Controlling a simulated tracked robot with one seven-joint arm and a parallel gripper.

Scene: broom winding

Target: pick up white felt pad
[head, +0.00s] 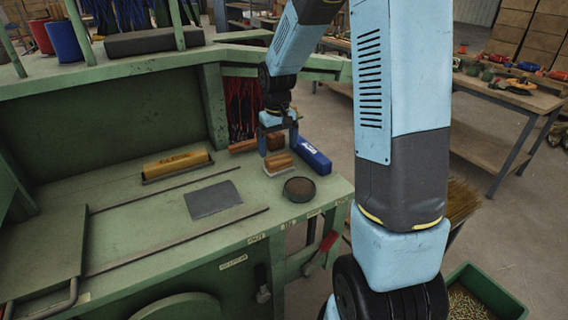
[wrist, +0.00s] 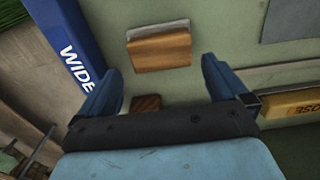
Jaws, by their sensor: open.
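A small wood-backed block with a pale white layer along its edge, which looks like the white felt pad (head: 279,170), lies on the green bench near its right end. It also shows in the wrist view (wrist: 160,50), just beyond my fingertips. My gripper (head: 278,146) is open and empty above the bench, pointing down, just behind the pad in the head view. In the wrist view my gripper (wrist: 163,80) has its two blue fingers wide apart, with the pad ahead of the gap and not between them. No contact shows.
A blue box (head: 312,155) marked WIDE lies right of the pad. A dark round dish (head: 299,188) sits in front of it. Brown blocks (head: 243,146) lie near my gripper. A grey sheet (head: 212,199) and a yellow-topped tool (head: 176,164) lie to the left.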

